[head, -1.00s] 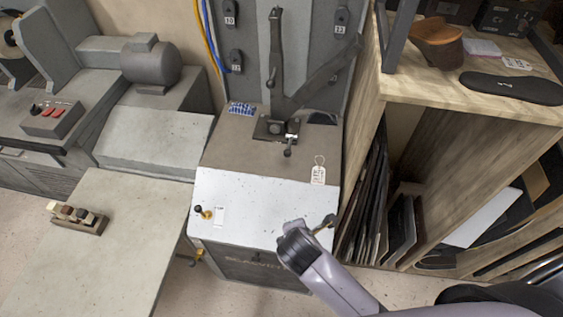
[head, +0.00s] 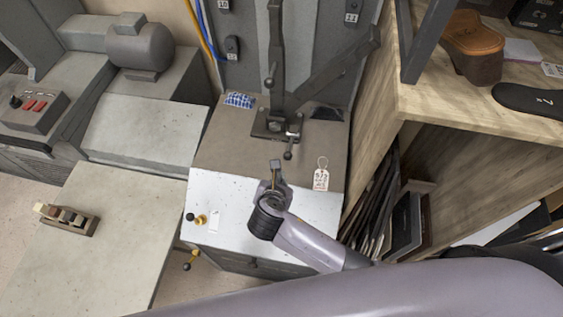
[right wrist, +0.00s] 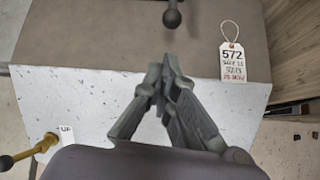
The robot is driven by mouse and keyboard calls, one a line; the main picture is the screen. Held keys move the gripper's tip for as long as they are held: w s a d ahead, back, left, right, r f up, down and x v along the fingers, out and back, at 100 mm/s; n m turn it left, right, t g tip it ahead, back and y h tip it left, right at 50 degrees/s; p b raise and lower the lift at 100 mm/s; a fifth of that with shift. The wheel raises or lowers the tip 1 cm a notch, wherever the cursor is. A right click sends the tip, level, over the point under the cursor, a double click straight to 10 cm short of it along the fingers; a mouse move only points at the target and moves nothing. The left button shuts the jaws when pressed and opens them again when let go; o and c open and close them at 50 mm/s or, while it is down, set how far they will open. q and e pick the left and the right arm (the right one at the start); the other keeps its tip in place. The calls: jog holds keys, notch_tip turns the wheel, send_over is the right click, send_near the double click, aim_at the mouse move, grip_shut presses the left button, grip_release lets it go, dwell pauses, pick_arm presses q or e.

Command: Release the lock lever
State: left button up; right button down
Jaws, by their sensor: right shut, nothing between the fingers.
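The sole stitcher's grey post (head: 276,60) rises from a base plate on a dark-topped cabinet. A short dark lever with a ball knob (head: 288,154) juts from this base towards me; its knob (right wrist: 172,18) is at the top of the right wrist view. A brass lever with a black knob (head: 196,218) is on the pale sloped front, with a small white label beside it. I cannot tell which is the lock lever. My right gripper (head: 276,168) is shut and empty above the pale front, apart from both levers. My left gripper is out of view.
A paper tag (head: 321,180) lies right of the gripper. A wooden shelf (head: 430,105) with shoe parts stands close on the right. Another brass lever (head: 190,262) is low on the cabinet's left side.

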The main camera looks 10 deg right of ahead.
aim_at(290, 146)
jog(key=x, duration=0.9)
jog(key=shift+w+f, duration=0.25)
jog(key=shift+f, duration=0.1)
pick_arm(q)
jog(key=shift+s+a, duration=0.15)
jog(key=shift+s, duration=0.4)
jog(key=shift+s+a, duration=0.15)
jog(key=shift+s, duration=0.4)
